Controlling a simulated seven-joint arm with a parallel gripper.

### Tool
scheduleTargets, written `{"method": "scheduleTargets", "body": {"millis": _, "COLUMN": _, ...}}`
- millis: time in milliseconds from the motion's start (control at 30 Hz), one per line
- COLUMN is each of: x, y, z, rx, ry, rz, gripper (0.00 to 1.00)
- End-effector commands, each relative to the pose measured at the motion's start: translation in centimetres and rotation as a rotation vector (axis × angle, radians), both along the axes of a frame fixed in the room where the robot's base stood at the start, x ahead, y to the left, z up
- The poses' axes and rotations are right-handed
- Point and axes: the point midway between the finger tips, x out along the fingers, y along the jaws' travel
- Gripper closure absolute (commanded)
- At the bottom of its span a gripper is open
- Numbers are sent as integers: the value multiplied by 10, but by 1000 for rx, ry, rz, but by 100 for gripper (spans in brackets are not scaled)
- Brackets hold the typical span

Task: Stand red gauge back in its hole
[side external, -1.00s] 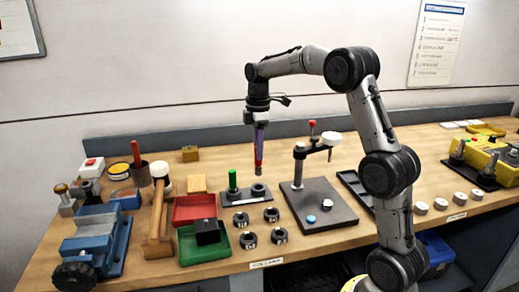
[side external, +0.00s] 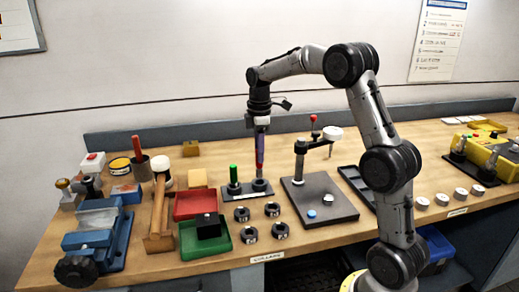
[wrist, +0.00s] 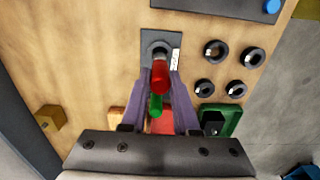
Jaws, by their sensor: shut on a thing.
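My gripper (side external: 260,158) points straight down over the right end of the dark gauge stand (side external: 232,192). Its purple fingers are shut on the red gauge (wrist: 160,76), which hangs upright between them. In the wrist view the gauge's lower end meets the dark ring of the hole (wrist: 156,48). I cannot tell whether its tip is inside the hole or just above it. The green gauge (side external: 233,174) stands upright at the left end of the stand; it also shows between the fingers in the wrist view (wrist: 155,105).
Several dark ring collars (side external: 250,235) lie in front of the stand. A red tray (side external: 195,203) and a green tray (side external: 190,245) with a black block are to the left. A dial stand on a dark plate (side external: 335,208) is close on the right.

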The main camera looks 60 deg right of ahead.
Motion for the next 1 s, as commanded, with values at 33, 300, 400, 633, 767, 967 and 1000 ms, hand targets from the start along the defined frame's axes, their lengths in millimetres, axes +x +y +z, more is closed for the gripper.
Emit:
{"method": "scheduleTargets", "body": {"millis": 33, "x": 0, "y": 0, "z": -1, "rx": 0, "ry": 0, "rz": 0, "gripper": 100}}
{"method": "scheduleTargets", "body": {"millis": 300, "x": 0, "y": 0, "z": -9, "rx": 1, "ry": 1, "rz": 0, "gripper": 100}}
{"method": "scheduleTargets", "body": {"millis": 400, "x": 0, "y": 0, "z": -12, "rx": 1, "ry": 1, "rz": 0, "gripper": 100}}
{"method": "scheduleTargets", "body": {"millis": 633, "x": 0, "y": 0, "z": -18, "rx": 1, "ry": 1, "rz": 0, "gripper": 100}}
{"method": "scheduleTargets", "body": {"millis": 767, "x": 0, "y": 0, "z": -21, "rx": 1, "ry": 1, "rz": 0, "gripper": 100}}
{"method": "scheduleTargets", "body": {"millis": 967, "x": 0, "y": 0, "z": -27, "rx": 0, "ry": 0, "rz": 0, "gripper": 100}}
{"method": "scheduleTargets", "body": {"millis": 1000, "x": 0, "y": 0, "z": -28, "rx": 0, "ry": 0, "rz": 0, "gripper": 100}}
